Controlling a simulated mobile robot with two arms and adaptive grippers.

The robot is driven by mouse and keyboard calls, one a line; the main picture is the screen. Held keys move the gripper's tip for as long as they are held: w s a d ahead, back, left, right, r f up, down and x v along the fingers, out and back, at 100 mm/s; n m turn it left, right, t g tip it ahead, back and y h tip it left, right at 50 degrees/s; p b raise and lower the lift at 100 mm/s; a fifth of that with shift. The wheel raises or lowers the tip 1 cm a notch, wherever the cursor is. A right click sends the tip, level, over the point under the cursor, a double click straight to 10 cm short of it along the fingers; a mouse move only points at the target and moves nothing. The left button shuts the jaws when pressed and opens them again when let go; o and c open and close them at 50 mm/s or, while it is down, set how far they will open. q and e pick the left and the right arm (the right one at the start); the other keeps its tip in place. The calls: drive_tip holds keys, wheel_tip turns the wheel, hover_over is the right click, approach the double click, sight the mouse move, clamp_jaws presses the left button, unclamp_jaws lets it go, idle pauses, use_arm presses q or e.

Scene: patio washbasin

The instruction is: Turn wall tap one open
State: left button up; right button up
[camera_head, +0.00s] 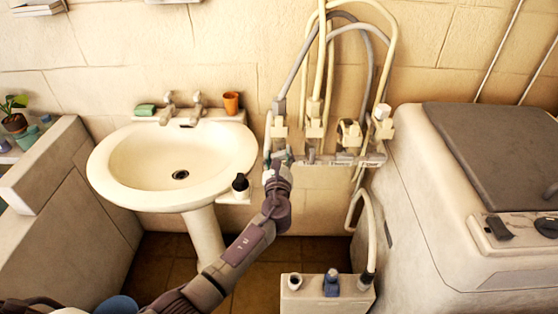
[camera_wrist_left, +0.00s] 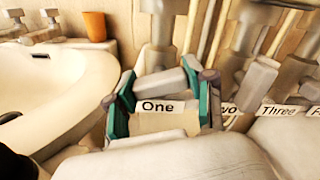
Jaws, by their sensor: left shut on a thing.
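Wall tap one is the leftmost tap on the wall rail, and its pale body (camera_head: 279,128) shows just above my left gripper (camera_head: 278,158). In the left wrist view, my left gripper (camera_wrist_left: 164,103) has its teal fingers either side of the tap's pale lever handle (camera_wrist_left: 160,85), shut on it. The lever lies nearly crosswise, slightly tilted. A label reading "One" (camera_wrist_left: 158,107) shows below the lever, between the fingers. In the head view the gripper hides the lever. My right gripper is not in view.
More labelled taps (camera_head: 315,125) with hoses stand close on the right along the rail (camera_head: 330,159). A white washbasin (camera_head: 130,181) is on the left, with an orange cup (camera_head: 231,102). A washing machine (camera_head: 440,230) stands at right; a pale box (camera_head: 310,298) is below.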

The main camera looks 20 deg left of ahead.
use_arm(q)
drive_tip(key=n+b, duration=0.1)
drive_tip(key=n, duration=0.1)
drive_tip(key=n+b, duration=0.1)
drive_tip(key=shift+f+n+b, duration=0.2)
drive_tip(key=shift+n+b, duration=0.15)
drive_tip(key=shift+n, duration=0.05)
drive_tip(key=n+b, duration=0.2)
drive_tip(key=n, duration=0.1)
drive_tip(key=shift+n+b, duration=0.3)
drive_tip(key=n+b, duration=0.2)
drive_tip(key=n, duration=0.2)
drive_tip(key=shift+b, duration=0.4)
drive_tip(key=shift+n+b, duration=0.6)
drive_tip(key=shift+n, duration=0.6)
drive_tip(key=shift+r, duration=0.1)
drive_tip(key=o, duration=1.2)
drive_tip(key=shift+c, duration=0.2)
drive_tip(key=shift+s, duration=0.15)
